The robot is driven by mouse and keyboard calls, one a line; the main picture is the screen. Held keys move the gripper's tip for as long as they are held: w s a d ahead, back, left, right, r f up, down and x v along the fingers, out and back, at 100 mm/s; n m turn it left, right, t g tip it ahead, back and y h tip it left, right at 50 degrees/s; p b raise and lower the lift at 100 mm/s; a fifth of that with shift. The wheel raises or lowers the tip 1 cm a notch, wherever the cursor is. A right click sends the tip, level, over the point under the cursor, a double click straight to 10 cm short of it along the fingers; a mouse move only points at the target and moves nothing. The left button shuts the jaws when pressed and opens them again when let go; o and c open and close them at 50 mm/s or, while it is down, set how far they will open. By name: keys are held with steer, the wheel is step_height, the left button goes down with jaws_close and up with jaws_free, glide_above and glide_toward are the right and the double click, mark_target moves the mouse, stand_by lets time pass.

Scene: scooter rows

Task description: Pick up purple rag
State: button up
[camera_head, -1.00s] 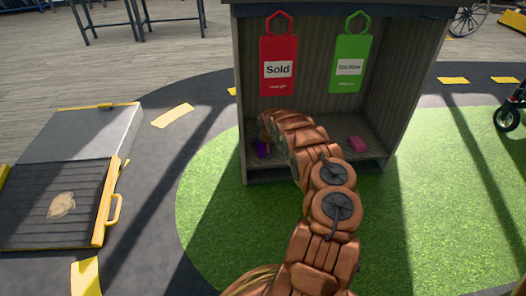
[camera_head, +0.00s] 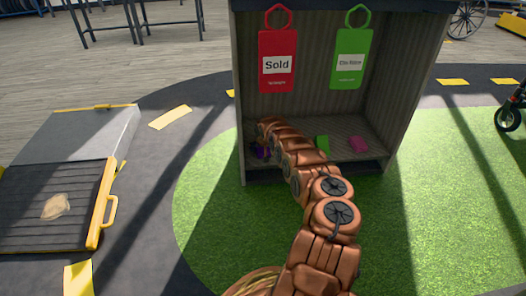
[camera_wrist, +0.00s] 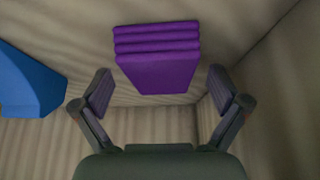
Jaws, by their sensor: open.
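The purple rag (camera_wrist: 158,62) is a folded stack on the shelf floor, ahead of my gripper and centred between its fingers in the wrist view. In the head view a small part of the purple rag (camera_head: 263,153) shows at the left of the shelf, mostly hidden by my arm. My gripper (camera_wrist: 160,92) is open and empty in the wrist view, with one finger on each side of the rag's near edge. Whether the fingers touch the rag is not clear. In the head view the end of my arm reaches into the left of the shelf.
A green rag (camera_head: 322,144) and a pink rag (camera_head: 358,144) lie further right in the wooden shelf (camera_head: 414,90). A shelf wall is close on the right in the wrist view. Red (camera_head: 277,62) and green (camera_head: 350,58) tags hang above.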

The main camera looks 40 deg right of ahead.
steer(key=c, duration=1.2)
steer(key=shift+o, duration=0.2)
steer(key=shift+r, duration=0.1)
steer(key=shift+d+r+p, duration=0.1)
steer(key=shift+r+p, duration=0.3)
steer(key=shift+p, duration=0.1)
step_height(320, 180, up, 7)
steer(key=p, duration=0.3)
steer(key=shift+d+p, duration=0.1)
steer(key=shift+p, duration=0.3)
steer(key=s+d+p, duration=0.1)
steer(key=s+d, duration=0.2)
steer(key=d, duration=0.1)
steer(key=s+d+p, duration=0.2)
steer(key=s+d, duration=0.2)
steer(key=d, duration=0.1)
steer(key=s+d+f+p, duration=0.1)
steer(key=s+d, duration=0.2)
steer(key=d, duration=0.1)
steer(key=shift+s+d+p, duration=0.3)
steer(key=shift+p, duration=0.05)
steer(key=shift+s+d, duration=0.7)
steer(key=shift+d, duration=0.25)
